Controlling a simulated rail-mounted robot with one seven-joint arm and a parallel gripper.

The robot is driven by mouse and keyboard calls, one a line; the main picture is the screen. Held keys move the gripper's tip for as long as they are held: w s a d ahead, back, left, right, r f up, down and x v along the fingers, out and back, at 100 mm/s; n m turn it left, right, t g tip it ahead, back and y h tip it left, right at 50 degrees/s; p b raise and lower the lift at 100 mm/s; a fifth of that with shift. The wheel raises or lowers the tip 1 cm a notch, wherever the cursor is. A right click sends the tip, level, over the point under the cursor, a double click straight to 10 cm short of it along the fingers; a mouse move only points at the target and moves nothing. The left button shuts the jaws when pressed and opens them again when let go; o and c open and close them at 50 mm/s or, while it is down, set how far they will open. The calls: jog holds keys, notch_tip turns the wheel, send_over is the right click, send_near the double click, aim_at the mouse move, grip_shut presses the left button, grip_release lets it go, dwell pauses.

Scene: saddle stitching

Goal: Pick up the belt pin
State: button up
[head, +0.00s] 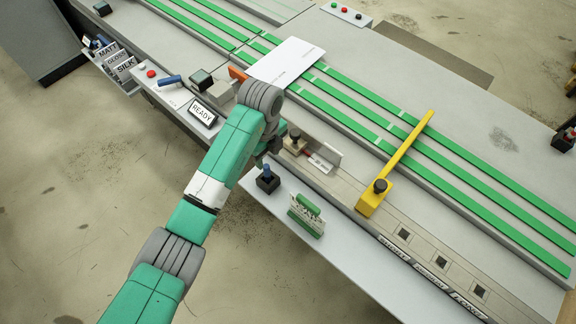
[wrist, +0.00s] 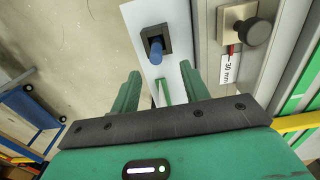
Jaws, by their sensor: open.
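A blue pin, which looks like the belt pin, stands upright in a dark square block (head: 268,184) on the pale shelf below my arm in the head view; only its top (head: 267,171) shows. In the wrist view the blue pin (wrist: 155,49) rises from its dark holder, ahead of my fingertips. My gripper (wrist: 160,80) is open and empty, with its two green fingers apart. The pin lies beyond the gap between them, with no finger touching it. In the head view my gripper is partly hidden behind my wrist.
A green-handled rack (head: 307,214) stands on the shelf right of the pin. A black knob on a beige block (wrist: 257,31) with a "30 mm" label is close by on the right. A yellow bar (head: 407,150) crosses the green belts.

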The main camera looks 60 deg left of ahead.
aim_at(266, 166)
jog(key=shift+s+f, duration=0.1)
jog(key=shift+f, duration=1.4)
jog(key=f, duration=0.4)
jog(key=shift+s+f+b, duration=0.1)
jog(key=shift+s+b, duration=0.25)
jog(key=shift+b, duration=0.05)
jog(key=shift+w+f, duration=0.1)
jog(key=shift+f, duration=0.2)
jog(key=shift+c, duration=0.4)
grip_shut()
